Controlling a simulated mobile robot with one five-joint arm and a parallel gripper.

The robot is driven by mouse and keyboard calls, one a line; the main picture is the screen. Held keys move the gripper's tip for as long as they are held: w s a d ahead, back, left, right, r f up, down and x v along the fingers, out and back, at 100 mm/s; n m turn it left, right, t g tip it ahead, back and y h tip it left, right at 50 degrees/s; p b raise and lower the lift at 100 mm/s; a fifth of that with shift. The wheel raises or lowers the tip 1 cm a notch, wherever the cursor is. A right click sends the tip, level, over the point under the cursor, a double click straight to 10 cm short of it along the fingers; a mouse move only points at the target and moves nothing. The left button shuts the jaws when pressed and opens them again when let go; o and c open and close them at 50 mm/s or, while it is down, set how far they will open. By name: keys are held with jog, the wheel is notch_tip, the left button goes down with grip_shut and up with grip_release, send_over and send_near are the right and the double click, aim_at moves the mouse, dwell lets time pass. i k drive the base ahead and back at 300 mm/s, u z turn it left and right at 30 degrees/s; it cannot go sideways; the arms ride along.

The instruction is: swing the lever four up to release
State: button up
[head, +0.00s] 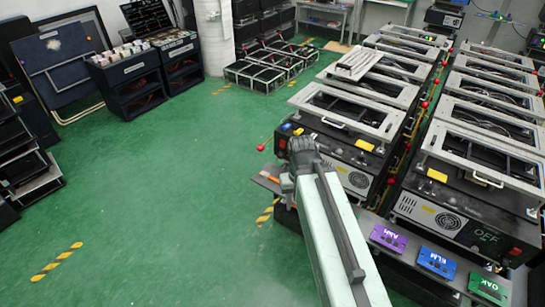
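My arm reaches forward from the bottom of the head view, and my gripper (303,148) is a dark shape at its far end, in front of the nearest machine on the left row. Its fingers cannot be made out, so I cannot tell whether it is open or shut. A small red ball (261,147), possibly a lever knob, shows just left of my gripper, apart from it. More red knobs (425,104) show between the two machine rows. No number four is readable, so I cannot tell which is lever four.
Purple ASH (389,238), blue ELM (436,262) and green OAK (488,289) plates lie on a grey ledge to the right of my arm. Machines with metal frames (355,112) fill the right. Black crates (255,76) stand behind. Green floor (150,190) is open on the left.

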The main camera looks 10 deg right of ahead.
aim_at(260, 148)
jog(key=u, duration=0.2)
jog(key=i, duration=0.9)
jog(key=u, duration=0.8)
jog(key=i, duration=0.7)
jog(key=u, duration=0.45)
jog(key=k, duration=0.7)
jog(key=u, duration=0.25)
jog(key=i, duration=0.7)
jog(key=z, duration=0.1)
